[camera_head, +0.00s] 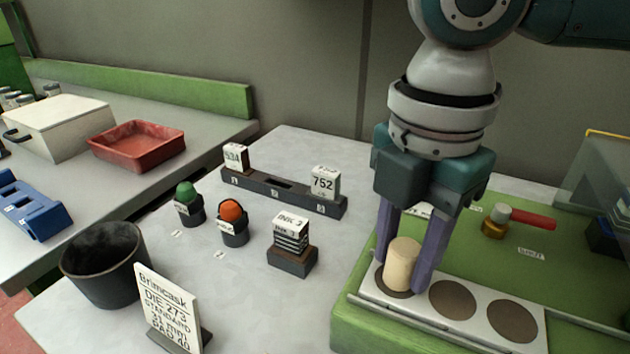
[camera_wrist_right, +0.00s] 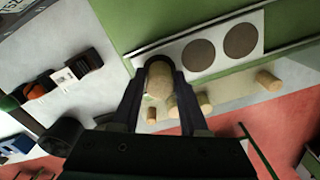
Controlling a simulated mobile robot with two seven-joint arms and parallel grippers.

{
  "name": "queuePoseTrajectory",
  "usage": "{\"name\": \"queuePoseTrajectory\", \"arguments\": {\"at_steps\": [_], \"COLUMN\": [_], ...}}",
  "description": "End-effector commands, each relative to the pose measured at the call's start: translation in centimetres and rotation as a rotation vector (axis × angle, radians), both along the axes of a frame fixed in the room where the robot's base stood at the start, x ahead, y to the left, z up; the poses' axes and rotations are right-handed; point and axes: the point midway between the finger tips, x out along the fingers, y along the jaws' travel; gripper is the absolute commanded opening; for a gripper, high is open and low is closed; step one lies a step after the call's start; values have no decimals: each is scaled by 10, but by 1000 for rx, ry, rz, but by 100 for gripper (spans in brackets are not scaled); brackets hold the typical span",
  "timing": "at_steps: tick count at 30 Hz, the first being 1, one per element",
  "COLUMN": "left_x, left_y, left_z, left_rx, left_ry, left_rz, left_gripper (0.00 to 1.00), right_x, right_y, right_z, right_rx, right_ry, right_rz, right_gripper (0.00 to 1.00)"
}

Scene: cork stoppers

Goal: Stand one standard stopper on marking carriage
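A pale cork stopper (camera_head: 402,264) is upright between the two fingers of my right gripper (camera_head: 411,262). The fingers appear to touch it on both sides. It is over the leftmost dark round spot (camera_head: 382,284) of the white marking carriage (camera_head: 424,311); I cannot tell whether its base rests there or hangs just above. The other two spots, in the middle (camera_head: 452,299) and at the right (camera_head: 512,321), are bare. The right wrist view also shows the stopper (camera_wrist_right: 159,80) between the fingertips (camera_wrist_right: 160,76). My left gripper is out of view.
Several other stoppers (camera_wrist_right: 268,80) show beyond the carriage in the right wrist view. The green bench (camera_head: 560,260) carries a red-handled part (camera_head: 532,219). A dark rack (camera_head: 278,190), ink pots (camera_head: 233,226), a black cup (camera_head: 104,264) and a sign (camera_head: 168,309) stand to the left.

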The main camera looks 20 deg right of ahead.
Motion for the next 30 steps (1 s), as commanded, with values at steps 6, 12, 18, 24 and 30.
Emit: {"name": "queuePoseTrajectory", "arguments": {"at_steps": [6, 12, 18, 24, 30], "left_x": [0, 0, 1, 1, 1], "left_y": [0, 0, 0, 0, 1], "left_z": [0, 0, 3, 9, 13], "left_rx": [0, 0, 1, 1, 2], "left_ry": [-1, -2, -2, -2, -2], "left_rz": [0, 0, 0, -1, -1], "left_gripper": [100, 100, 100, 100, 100], "right_x": [0, 0, 1, 2, 1], "right_y": [0, 0, 0, 0, 0], "right_z": [0, 1, 19, 65, 105], "right_rx": [0, 0, 2, 0, 1], "right_ry": [-1, -1, -3, -6, -4], "right_rz": [0, 0, 1, 0, 0], "right_gripper": [67, 67, 67, 67, 67]}}
